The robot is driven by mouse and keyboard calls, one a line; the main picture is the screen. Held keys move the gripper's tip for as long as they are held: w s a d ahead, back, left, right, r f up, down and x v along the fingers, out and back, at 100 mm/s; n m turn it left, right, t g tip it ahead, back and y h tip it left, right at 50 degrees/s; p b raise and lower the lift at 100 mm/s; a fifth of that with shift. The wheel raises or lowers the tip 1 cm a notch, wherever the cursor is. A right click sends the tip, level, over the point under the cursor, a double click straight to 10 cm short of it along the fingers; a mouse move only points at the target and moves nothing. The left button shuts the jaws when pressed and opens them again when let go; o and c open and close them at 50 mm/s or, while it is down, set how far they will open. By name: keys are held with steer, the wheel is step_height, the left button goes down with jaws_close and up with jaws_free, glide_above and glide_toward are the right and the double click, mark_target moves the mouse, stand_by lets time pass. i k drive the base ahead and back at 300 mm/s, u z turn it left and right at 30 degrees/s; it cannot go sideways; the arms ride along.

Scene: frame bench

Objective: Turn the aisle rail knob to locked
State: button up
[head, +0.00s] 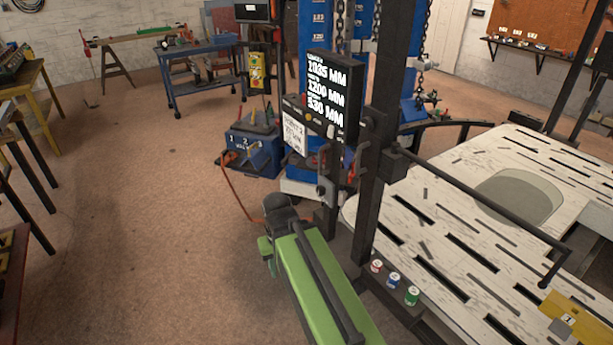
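I cannot pick out the aisle rail knob with certainty. A dark rail or ledge (386,299) runs along the near left edge of the frame bench (437,192). Three small round pieces sit on it in a row: red and white (376,266), blue and white (393,279), green and white (412,296). Whether any is a knob is too small to tell, and no locked marking is readable. My green arm comes up from the bottom, left of the rail, apart from these pieces. Its far end is dark and rounded. My gripper's fingers do not show.
A dark upright post (378,130) and a display box (326,95) stand beside the bench. A long dark bar (475,205) slants over the bench. A blue tool box (252,143) with an orange cable lies beyond.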

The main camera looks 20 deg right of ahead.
mark_target(321, 190)
steer(key=i, duration=1.1)
steer(key=u, duration=2.05)
steer(key=i, duration=0.5)
steer(key=k, duration=0.5)
steer(key=z, duration=0.05)
